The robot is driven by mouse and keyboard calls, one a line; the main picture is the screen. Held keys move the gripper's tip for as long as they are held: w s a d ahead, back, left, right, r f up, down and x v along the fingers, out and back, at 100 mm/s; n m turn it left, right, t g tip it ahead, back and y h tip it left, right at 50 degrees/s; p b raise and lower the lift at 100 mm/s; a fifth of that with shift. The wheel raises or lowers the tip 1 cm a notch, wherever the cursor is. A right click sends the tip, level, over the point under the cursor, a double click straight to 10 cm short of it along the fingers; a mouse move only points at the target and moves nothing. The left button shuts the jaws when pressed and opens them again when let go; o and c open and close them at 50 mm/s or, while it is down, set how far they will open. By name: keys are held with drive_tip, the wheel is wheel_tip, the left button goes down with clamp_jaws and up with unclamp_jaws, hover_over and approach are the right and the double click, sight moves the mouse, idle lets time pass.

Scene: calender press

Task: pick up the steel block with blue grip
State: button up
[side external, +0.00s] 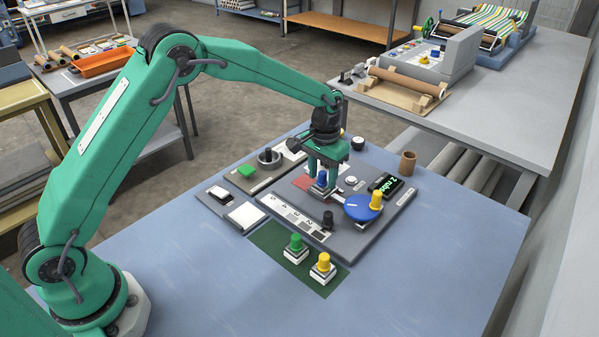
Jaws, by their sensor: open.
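The steel block with blue grip (322,178) stands upright on the grey control panel, near a red patch. The fingers are open, and I cannot tell whether either one touches the grip. The lower part of the block is partly hidden by the near finger.
A block with green grip (296,245) and one with yellow grip (323,263) stand on a dark green mat (265,238). A blue dial (358,209) with a yellow knob (376,200) and a black knob (328,218) are close by. A brown cup (407,162) stands behind.

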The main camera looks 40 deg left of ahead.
sight(324, 174)
clamp_jaws()
drive_tip(key=shift+r, duration=0.15)
drive_tip(key=shift+r, duration=0.55)
drive_tip(key=r, duration=0.3)
drive_tip(key=shift+s+d+r, duration=0.1)
drive_tip(key=shift+s+d, duration=0.05)
drive_tip(key=shift+d, duration=0.15)
drive_tip(key=s+d+r, duration=0.6)
drive_tip(key=s+d, duration=0.1)
drive_tip(key=d, duration=0.1)
drive_tip(key=shift+d+r, duration=0.2)
drive_tip(key=shift+r, duration=0.05)
drive_tip(key=shift+s, duration=0.1)
